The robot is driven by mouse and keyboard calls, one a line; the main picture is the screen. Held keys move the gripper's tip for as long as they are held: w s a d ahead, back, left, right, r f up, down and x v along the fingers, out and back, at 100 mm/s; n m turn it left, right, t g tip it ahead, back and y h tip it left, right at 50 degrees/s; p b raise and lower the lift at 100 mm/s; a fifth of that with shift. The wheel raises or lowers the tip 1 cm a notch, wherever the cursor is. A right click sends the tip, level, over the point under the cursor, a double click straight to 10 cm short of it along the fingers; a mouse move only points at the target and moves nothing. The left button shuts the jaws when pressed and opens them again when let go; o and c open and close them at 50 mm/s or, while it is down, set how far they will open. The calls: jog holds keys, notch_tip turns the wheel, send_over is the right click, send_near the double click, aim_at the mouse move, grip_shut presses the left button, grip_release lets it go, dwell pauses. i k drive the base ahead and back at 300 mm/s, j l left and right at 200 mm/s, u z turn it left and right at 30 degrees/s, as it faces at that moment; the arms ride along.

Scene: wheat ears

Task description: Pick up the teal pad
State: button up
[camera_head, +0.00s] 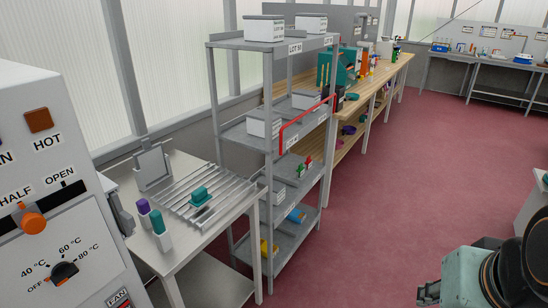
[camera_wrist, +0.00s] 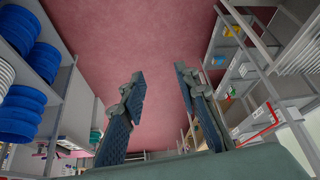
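A small teal piece with a raised grip (camera_head: 200,196) lies on the slatted metal rack (camera_head: 224,184) on the side table. A second teal piece (camera_head: 157,221) stands upright in a pale holder at the table's front left, beside a purple one (camera_head: 143,206). I cannot tell for sure which of the two teal pieces is the pad. My gripper shows in the wrist view (camera_wrist: 158,100) with its two dark fingers spread and nothing between them. In the head view my arm is at the lower right, far from the side table.
A grey shelf unit (camera_head: 269,130) with bins and a red bar (camera_head: 308,123) stands right of the side table. A control panel with an orange knob (camera_head: 33,222) fills the left. The red floor (camera_head: 400,180) is open between. Blue stacked dishes (camera_wrist: 22,100) show in the wrist view.

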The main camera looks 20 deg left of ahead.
aim_at(200, 198)
jog(key=k+l+u, duration=0.1)
jog(key=u, duration=2.85)
jog(key=z, duration=1.4)
jog(key=i+l+u, duration=0.15)
jog(key=i, duration=0.4)
jog(key=i+l+u, duration=0.1)
jog(key=i+l, duration=0.2)
jog(key=i, duration=0.2)
jog(key=i+l+u, duration=0.15)
jog(key=i+l, duration=0.15)
jog(key=i, duration=0.2)
